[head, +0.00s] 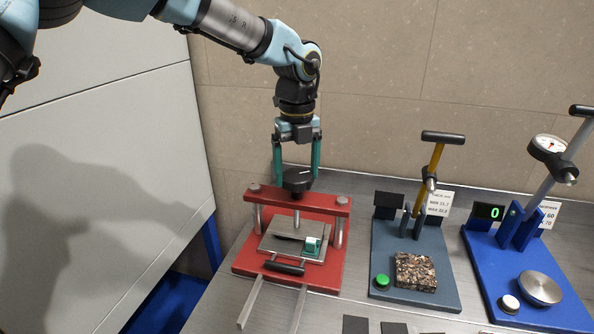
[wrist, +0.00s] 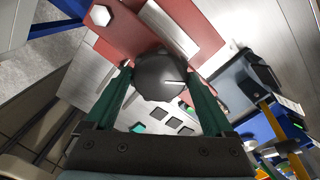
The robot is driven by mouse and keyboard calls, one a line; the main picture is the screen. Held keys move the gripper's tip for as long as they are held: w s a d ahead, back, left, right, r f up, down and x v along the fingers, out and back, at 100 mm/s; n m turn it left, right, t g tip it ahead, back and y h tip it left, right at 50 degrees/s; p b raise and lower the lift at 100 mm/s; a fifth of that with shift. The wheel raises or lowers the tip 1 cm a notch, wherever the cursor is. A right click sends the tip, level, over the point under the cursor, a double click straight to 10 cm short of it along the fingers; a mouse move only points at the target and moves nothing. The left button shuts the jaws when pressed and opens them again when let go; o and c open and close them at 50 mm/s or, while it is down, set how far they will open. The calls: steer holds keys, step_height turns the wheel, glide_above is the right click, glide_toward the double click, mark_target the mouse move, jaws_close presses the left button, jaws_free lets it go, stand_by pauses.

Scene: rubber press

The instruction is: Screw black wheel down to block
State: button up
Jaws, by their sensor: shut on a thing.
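The black wheel (head: 298,180) sits on top of the red press's crossbar (head: 320,203). In the wrist view the black wheel (wrist: 160,78) lies between the green fingertips. My gripper (head: 297,175) points straight down and is shut on the wheel, one finger on each side. Below the crossbar, a grey metal plate (head: 268,243) lies on the press base.
A black handle (head: 285,268) and two metal rails (head: 251,303) are at the press's front. To the right stand a grey lever device (head: 385,250) with a speckled block (head: 415,271), and a blue gauge device (head: 555,310). A wall is close behind.

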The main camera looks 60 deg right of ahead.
mark_target(297, 174)
stand_by(0.4)
steer(key=o, duration=1.1)
steer(key=shift+r, duration=0.15)
step_height(297, 174, up, 11)
steer(key=b, duration=0.3)
steer(key=shift+f, duration=0.2)
